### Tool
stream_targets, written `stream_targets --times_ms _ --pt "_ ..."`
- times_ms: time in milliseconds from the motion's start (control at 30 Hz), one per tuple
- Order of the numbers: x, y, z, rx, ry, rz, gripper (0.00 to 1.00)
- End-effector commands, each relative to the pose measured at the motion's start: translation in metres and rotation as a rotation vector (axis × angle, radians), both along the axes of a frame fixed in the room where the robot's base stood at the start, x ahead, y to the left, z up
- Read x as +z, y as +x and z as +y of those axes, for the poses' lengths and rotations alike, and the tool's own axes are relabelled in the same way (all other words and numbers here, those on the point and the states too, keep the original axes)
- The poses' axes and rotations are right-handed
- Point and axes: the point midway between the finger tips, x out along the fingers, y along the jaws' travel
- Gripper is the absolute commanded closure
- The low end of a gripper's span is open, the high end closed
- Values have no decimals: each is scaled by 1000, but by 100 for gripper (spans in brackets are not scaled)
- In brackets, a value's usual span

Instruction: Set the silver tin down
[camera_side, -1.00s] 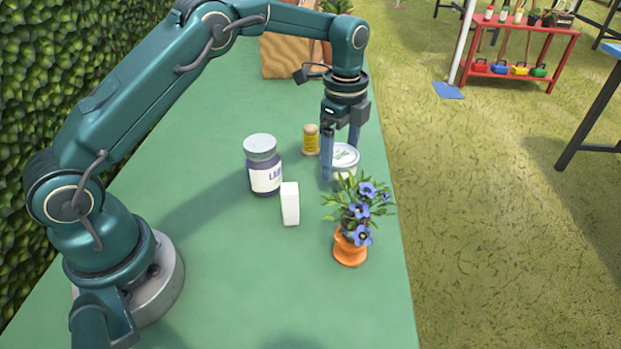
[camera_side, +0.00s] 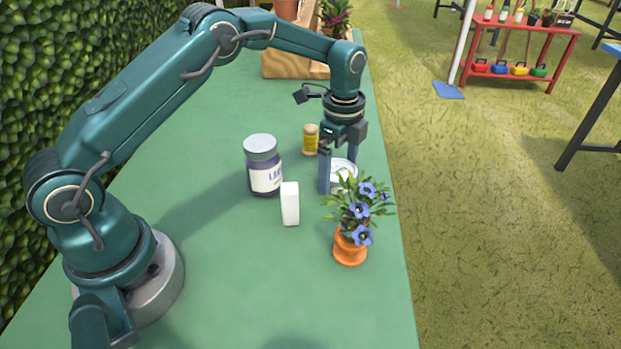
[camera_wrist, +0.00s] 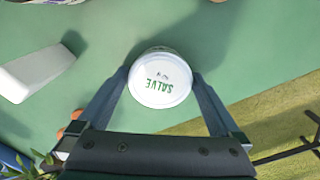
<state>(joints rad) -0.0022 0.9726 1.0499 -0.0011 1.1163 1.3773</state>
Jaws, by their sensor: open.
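The silver tin (camera_side: 342,169) is round and low, with a white lid, and is partly hidden behind the plant leaves in the side view. In the wrist view the tin (camera_wrist: 160,78) shows its lid lettered "SALVE", lying between my fingers. It appears to stand flat on the green table (camera_side: 225,270). My gripper (camera_side: 338,172) is open and points down around the tin, one finger on each side. In the wrist view the fingers (camera_wrist: 160,85) reach close to the tin's sides; whether they touch it I cannot tell.
A potted blue flower (camera_side: 351,230) stands just in front of the tin. The table's right edge is close by. The front of the table is clear.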

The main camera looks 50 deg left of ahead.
Motion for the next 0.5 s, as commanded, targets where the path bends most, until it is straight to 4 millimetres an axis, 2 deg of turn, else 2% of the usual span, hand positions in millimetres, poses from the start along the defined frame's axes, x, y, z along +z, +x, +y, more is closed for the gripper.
stream_targets --times_ms 167,367,500 --pt "20 1 0 0 0 -6 0" --pt "65 2 0 0 1 -9 0" --pt "88 2 0 0 0 -6 0"
